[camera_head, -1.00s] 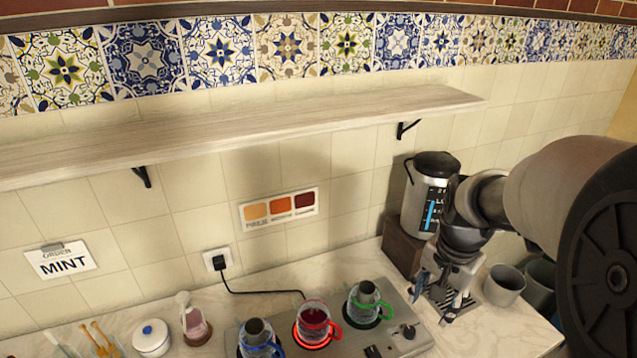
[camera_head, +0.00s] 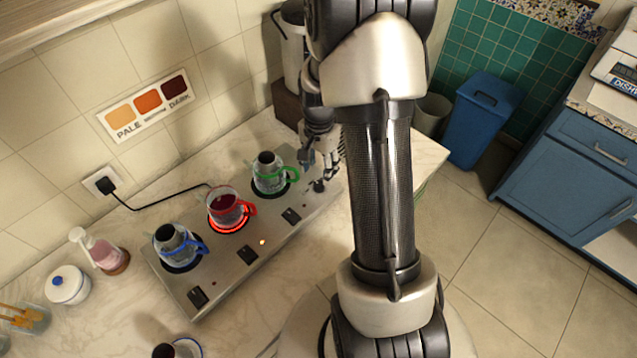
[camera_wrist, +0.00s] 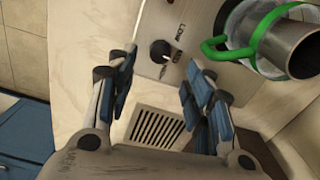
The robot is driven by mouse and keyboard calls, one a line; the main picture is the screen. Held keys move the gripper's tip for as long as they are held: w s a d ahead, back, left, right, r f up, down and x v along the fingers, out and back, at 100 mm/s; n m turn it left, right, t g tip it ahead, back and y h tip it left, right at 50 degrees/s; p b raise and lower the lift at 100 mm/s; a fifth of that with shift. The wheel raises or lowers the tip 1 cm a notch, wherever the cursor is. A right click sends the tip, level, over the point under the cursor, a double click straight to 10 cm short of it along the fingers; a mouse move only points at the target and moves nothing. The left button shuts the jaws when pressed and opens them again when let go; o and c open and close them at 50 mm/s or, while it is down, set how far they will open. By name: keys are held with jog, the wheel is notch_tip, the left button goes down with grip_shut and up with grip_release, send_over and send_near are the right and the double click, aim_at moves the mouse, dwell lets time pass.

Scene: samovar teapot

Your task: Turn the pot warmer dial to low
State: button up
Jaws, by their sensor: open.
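The pot warmer (camera_head: 205,300) is a long metal plate on the counter with three glass pots on it. Its dial (camera_wrist: 160,52) is a dark round knob with a white mark, on the end beside the green-handled pot, with small lettering around it. The dial (camera_head: 318,186) also shows in the head view, close to my arm. My gripper (camera_wrist: 160,75) is open, with blue-padded fingers to either side of the dial's line in the wrist view and nothing between them. I cannot tell the gap to the dial. In the head view my gripper (camera_head: 318,158) is partly hidden by my arm.
The green-handled pot (camera_wrist: 262,40) stands close to the dial. A slotted drip grate (camera_wrist: 157,128) lies beside the warmer.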

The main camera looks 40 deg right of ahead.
aim_at(319, 184)
notch_tip(319, 184, down, 7)
jog(key=shift+r+b, duration=0.2)
jog(key=shift+b, duration=0.5)
jog(key=c, duration=1.1)
